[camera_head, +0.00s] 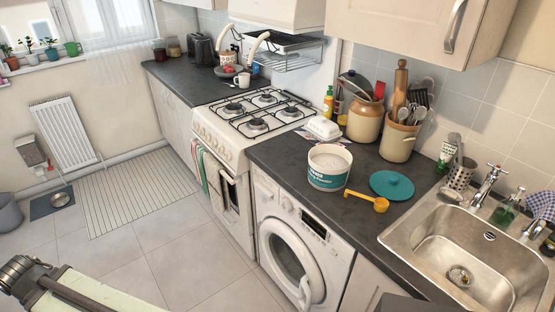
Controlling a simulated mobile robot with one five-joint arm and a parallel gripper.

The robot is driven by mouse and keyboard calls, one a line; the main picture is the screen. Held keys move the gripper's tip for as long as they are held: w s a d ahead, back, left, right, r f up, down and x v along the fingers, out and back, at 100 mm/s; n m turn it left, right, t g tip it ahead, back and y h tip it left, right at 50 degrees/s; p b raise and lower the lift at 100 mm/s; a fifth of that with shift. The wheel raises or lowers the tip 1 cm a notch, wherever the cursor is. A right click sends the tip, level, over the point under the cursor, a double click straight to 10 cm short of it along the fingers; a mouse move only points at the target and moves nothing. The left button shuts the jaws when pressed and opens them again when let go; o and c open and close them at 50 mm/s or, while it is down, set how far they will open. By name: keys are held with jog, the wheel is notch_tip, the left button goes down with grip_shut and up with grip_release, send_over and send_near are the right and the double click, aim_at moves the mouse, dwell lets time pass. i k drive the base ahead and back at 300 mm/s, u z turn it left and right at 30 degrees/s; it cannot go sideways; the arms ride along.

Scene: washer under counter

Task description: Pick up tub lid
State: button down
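The tub is white with a teal label and holds white powder. A yellow scoop (367,201) lies on the counter between them, nearer the front edge. Nothing lies on the lid. Part of my arm shows at the bottom left, far from the lid. My gripper's fingers are not in view.
The metal sink (393,233) lies right of the lid. Utensil crocks (398,140) stand behind it against the tiles. The washing machine (295,247) is below the counter, its door shut. A gas stove (246,118) stands left. Open tiled floor (180,245) lies in front.

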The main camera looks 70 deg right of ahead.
aim_at(390, 185)
jog(key=u, duration=0.95)
jog(key=i, duration=0.45)
jog(key=z, duration=4.1)
